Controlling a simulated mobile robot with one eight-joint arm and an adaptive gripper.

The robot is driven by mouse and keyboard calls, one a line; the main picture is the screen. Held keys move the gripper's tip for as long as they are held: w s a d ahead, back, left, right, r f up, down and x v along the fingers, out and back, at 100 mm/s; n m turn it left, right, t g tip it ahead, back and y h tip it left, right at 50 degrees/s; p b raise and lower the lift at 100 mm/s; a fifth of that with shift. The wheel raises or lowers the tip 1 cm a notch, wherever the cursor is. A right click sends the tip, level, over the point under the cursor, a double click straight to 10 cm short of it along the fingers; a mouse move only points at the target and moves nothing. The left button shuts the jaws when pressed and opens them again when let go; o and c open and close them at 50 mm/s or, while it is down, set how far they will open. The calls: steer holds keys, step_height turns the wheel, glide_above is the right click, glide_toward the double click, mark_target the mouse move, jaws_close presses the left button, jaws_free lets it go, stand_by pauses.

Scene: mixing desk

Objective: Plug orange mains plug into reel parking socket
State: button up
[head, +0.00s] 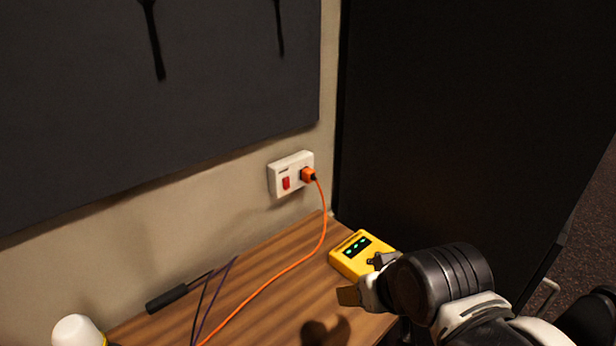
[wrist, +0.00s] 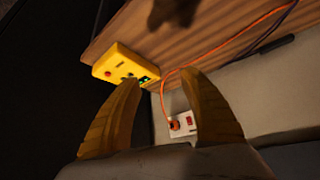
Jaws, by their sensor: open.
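The orange mains plug (head: 308,175) sits in the right side of a white wall socket (head: 291,173), beside a red rocker switch. Its orange cable (head: 322,235) hangs to the desk and runs to the lower left. In the wrist view, which looks upside down, the plug (wrist: 175,125) and socket (wrist: 207,123) show beyond the fingers. My gripper (head: 364,278) is open and empty, over the desk's right end near the yellow box, apart from the plug. Its two yellowish fingers (wrist: 163,78) stand wide apart. I see no reel or parking socket in either view.
A yellow box (head: 355,252) with green display digits lies on the wooden desk (head: 275,262) near my gripper. A black-handled tool (head: 167,299), dark cables and a white-topped object (head: 77,331) are at the left. A dark panel (head: 440,110) stands at the right.

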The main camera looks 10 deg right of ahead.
steer(key=shift+o, duration=0.8)
steer(key=w+a+r+n+y+b, duration=0.15)
steer(key=w+a+y, duration=0.25)
steer(key=w, duration=0.7)
steer(key=n+t+y+b, duration=0.3)
steer(key=n+t+y, duration=0.2)
steer(key=t, duration=0.3)
glide_toward(308, 176)
steer(key=w+f, duration=0.2)
steer(key=w, duration=0.1)
steer(key=shift+s+d+r+m, duration=0.1)
steer(key=shift+d+r+m, duration=0.05)
steer(key=shift+r+m, duration=0.1)
